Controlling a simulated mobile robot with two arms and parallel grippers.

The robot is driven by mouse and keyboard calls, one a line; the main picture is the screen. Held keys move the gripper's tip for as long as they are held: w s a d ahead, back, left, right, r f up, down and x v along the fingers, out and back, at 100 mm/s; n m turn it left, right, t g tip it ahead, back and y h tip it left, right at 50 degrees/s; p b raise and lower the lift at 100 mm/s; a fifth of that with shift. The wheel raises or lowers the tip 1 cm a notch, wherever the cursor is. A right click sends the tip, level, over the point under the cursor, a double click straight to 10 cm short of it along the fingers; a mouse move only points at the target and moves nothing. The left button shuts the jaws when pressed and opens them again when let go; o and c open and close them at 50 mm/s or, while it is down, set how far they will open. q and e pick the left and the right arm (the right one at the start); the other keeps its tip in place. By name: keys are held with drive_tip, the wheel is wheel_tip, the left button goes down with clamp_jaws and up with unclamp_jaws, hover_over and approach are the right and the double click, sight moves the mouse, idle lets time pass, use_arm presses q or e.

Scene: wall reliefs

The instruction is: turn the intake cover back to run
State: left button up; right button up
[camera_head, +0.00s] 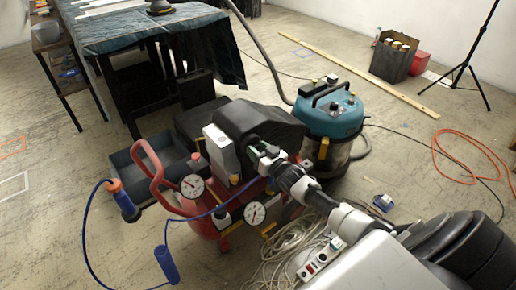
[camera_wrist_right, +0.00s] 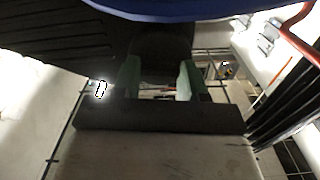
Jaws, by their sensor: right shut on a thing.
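The red compressor (camera_head: 203,226) stands on the floor with a black motor housing (camera_head: 262,122) on top. My right arm reaches in from the lower right, and its gripper (camera_head: 263,158) is at the near side of this housing. The right gripper's green fingers (camera_wrist_right: 160,82) also show in the right wrist view, shut on a dark part that I take to be the intake cover (camera_wrist_right: 160,45). Most of the cover is hidden by the fingers and the dimness, so its turn position cannot be read. My left gripper is not in view.
Two gauges (camera_head: 192,186) and a blue hose (camera_head: 84,222) are on the compressor's front. A teal vacuum (camera_head: 333,115) stands close behind my right arm. A power strip (camera_head: 320,258) and coiled cable (camera_head: 281,248) lie near. A covered table (camera_head: 150,30) stands at back left.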

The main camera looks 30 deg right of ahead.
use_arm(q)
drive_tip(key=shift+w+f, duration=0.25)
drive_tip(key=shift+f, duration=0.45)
use_arm(e)
drive_tip(key=shift+n, duration=1)
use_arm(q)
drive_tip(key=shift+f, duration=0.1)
use_arm(e)
drive_tip(key=o, duration=0.9)
drive_tip(key=shift+s, duration=0.15)
use_arm(q)
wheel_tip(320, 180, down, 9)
drive_tip(key=p, duration=0.3)
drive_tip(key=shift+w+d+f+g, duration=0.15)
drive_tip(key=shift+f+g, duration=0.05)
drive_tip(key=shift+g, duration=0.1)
use_arm(e)
drive_tip(key=s, duration=0.7)
drive_tip(key=s+d, duration=0.1)
drive_tip(key=s, duration=0.2)
drive_tip(key=shift+s, duration=0.25)
